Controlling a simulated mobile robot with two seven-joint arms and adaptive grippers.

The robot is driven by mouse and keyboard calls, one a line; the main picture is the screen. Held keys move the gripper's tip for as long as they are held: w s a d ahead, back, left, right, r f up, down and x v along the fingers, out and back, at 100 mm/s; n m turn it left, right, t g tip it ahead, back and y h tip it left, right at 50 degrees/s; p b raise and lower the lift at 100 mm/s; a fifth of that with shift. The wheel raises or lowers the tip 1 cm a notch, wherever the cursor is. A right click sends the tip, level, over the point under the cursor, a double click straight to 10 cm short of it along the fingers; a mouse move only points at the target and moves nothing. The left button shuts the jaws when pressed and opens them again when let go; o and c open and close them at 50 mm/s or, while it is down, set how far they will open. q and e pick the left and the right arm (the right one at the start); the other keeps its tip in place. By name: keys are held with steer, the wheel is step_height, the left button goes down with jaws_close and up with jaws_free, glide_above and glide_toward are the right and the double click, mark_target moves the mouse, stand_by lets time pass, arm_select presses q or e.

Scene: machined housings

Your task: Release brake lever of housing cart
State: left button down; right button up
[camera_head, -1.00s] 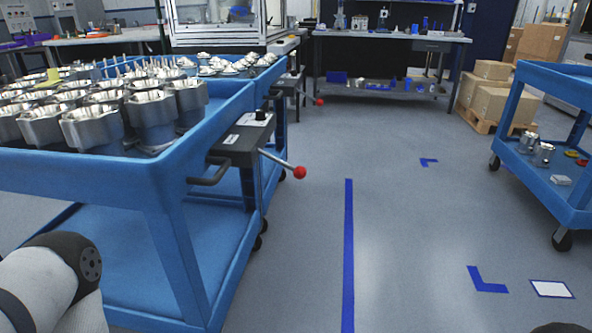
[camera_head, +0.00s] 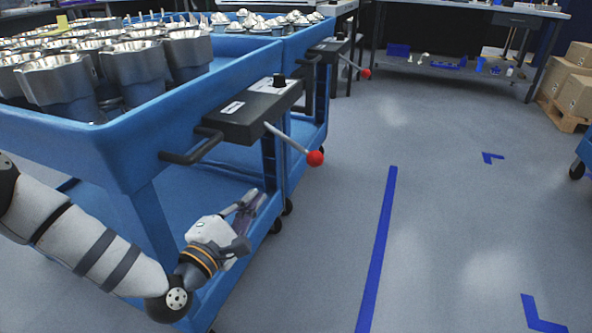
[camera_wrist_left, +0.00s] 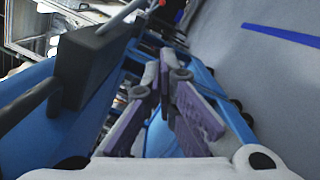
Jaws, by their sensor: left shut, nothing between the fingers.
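The housing cart (camera_head: 165,110) is blue and stands at the left with metal housings (camera_head: 138,62) in its top tray. Its brake lever (camera_head: 290,139) is a thin metal rod with a red ball knob (camera_head: 315,158), slanting down and right from a black box (camera_head: 250,108) on the cart's end. My left gripper (camera_head: 250,202) is below and left of the knob, in front of the lower shelf, apart from the lever. It is shut and empty. In the left wrist view its fingers (camera_wrist_left: 168,75) meet at the tips, and the black box (camera_wrist_left: 85,70) shows at the left. My right gripper is not in view.
A black handle (camera_head: 192,152) sticks out from the cart beside the box. A second blue cart (camera_head: 318,52) with its own red-knobbed lever (camera_head: 365,73) stands behind. The floor to the right is open, with blue tape (camera_head: 380,240). Cardboard boxes (camera_head: 572,85) stand far right.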

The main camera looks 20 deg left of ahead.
mark_target(292, 142)
arm_select(q)
steer(key=shift+s, duration=0.15)
steer(key=w+d+r+b, duration=0.1)
steer(key=w+d, duration=0.3)
steer(key=w, duration=0.6)
steer(key=shift+w+d+r, duration=0.3)
steer(key=shift+d+r, duration=0.05)
steer(key=shift+r, duration=0.2)
steer(key=shift+d+r, duration=0.1)
steer(key=shift+d+r+n, duration=0.15)
steer(key=shift+n, duration=0.25)
